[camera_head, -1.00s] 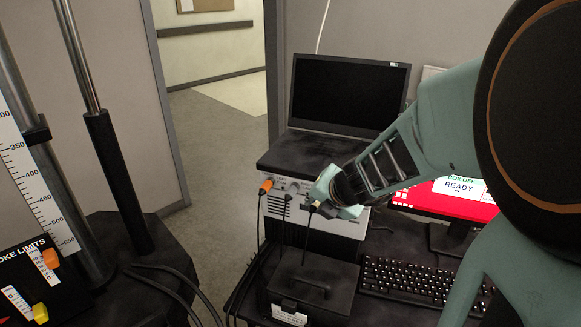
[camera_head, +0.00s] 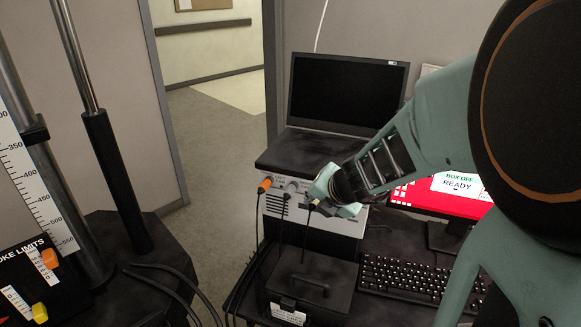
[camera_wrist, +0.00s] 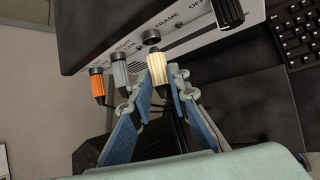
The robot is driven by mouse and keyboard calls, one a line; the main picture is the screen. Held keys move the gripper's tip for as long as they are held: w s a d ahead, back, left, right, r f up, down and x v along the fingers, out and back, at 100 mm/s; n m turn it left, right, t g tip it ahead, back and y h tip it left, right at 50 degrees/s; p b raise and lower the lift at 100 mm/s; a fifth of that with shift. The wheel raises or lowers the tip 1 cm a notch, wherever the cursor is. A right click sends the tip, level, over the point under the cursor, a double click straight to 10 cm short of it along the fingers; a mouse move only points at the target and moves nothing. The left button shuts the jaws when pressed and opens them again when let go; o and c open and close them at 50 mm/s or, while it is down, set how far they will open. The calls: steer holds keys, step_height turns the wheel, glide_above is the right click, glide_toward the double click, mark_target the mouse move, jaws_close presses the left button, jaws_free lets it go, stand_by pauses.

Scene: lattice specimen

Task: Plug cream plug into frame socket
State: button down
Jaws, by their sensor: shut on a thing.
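The ribbed cream plug (camera_wrist: 158,68) is between the fingertips of my gripper (camera_wrist: 161,82) in the wrist view, with a dark cable trailing behind it. My gripper is shut on it. A dark round socket (camera_wrist: 151,37) on the grey instrument panel lies just beyond the plug's tip, close to the printed word FRAME. A small gap seems to show between plug and socket. In the head view my gripper (camera_head: 322,190) is in front of the instrument box (camera_head: 335,222), and the cream plug cannot be made out there.
An orange plug (camera_wrist: 97,86) and a grey plug (camera_wrist: 120,73) sit left of the cream one, close to my left finger. A black knob or plug (camera_wrist: 228,12) is at the right. A black case (camera_head: 311,285) and a keyboard (camera_head: 410,285) lie below the panel.

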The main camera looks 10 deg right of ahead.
steer(key=shift+w+d+r, duration=0.1)
steer(key=shift+w+d, duration=0.35)
steer(key=shift+w, duration=0.35)
stand_by(0.9)
steer(key=c, duration=1.8)
jaws_free()
steer(key=shift+w, duration=0.15)
steer(key=shift+o, duration=0.3)
steer(key=shift+o, duration=0.4)
steer(key=o, duration=0.4)
steer(key=p+v, duration=0.3)
steer(key=v, duration=0.2)
steer(key=shift+p, duration=0.35)
